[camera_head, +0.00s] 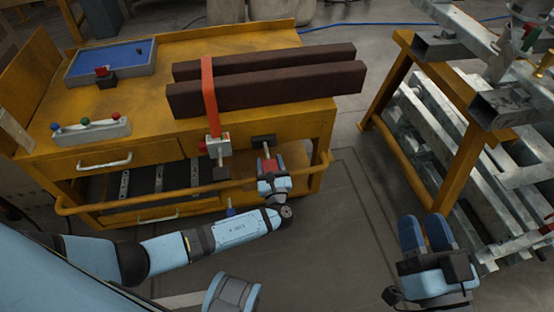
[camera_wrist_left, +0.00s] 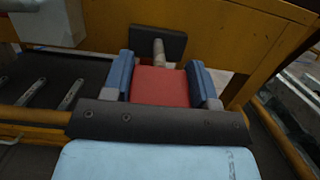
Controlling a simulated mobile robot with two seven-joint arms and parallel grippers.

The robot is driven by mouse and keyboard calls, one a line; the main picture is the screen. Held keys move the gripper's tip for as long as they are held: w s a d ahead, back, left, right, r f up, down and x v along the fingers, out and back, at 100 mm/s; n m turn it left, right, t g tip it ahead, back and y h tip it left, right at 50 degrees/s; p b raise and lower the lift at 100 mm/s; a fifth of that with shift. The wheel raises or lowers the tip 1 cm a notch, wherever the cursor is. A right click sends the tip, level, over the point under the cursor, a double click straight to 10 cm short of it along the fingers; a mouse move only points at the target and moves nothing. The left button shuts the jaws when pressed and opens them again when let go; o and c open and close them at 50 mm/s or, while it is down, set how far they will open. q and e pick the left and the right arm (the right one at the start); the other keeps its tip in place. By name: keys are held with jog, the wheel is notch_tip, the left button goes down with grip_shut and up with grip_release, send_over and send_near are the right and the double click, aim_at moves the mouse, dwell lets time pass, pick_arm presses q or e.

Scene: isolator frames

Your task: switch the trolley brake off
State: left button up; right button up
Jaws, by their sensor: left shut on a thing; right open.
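The yellow trolley (camera_head: 150,138) stands at the left and centre. At its front right is a red block (camera_head: 269,165), apparently the brake handle, on a light stem in front of a dark plate (camera_head: 263,141). In the left wrist view the red block (camera_wrist_left: 160,86) sits between two blue fingers, with the stem and dark plate (camera_wrist_left: 157,45) behind it. My left gripper (camera_head: 271,168) is shut on the red block. My right gripper (camera_head: 425,234) is open and empty, over the floor at the right. The block's far side is hidden.
Two dark beams (camera_head: 270,88) lie on the trolley under a red strap (camera_head: 208,90) with a buckle (camera_head: 218,147). A blue tray (camera_head: 112,60) and a button box (camera_head: 90,131) are on top. A yellow rail (camera_head: 130,204) runs along the front. A metal rack (camera_head: 450,150) stands right.

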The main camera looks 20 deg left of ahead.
pick_arm(q)
jog(key=shift+d+r+g+p, duration=0.1)
jog(key=shift+r+g+p, duration=0.2)
jog(key=shift+r+p, duration=0.45)
jog(key=g+p, duration=0.1)
jog(key=p, duration=0.1)
jog(key=r+g+h+p, duration=0.1)
jog(key=p, duration=0.2)
jog(key=shift+w+a+h, duration=0.2)
jog(key=shift+h, duration=0.1)
jog(key=shift+f, duration=0.1)
pick_arm(e)
jog(key=s+d+f+g+h, duration=0.2)
jog(key=d+f+g+h, duration=0.2)
jog(key=f, duration=0.6)
jog(key=shift+d+g+h, duration=0.4)
jog(key=shift+g, duration=0.2)
pick_arm(q)
jog(key=o, duration=1.3)
jog(key=shift+s+f, duration=0.1)
jog(key=shift+s, duration=0.05)
pick_arm(e)
jog(key=shift+s, duration=0.15)
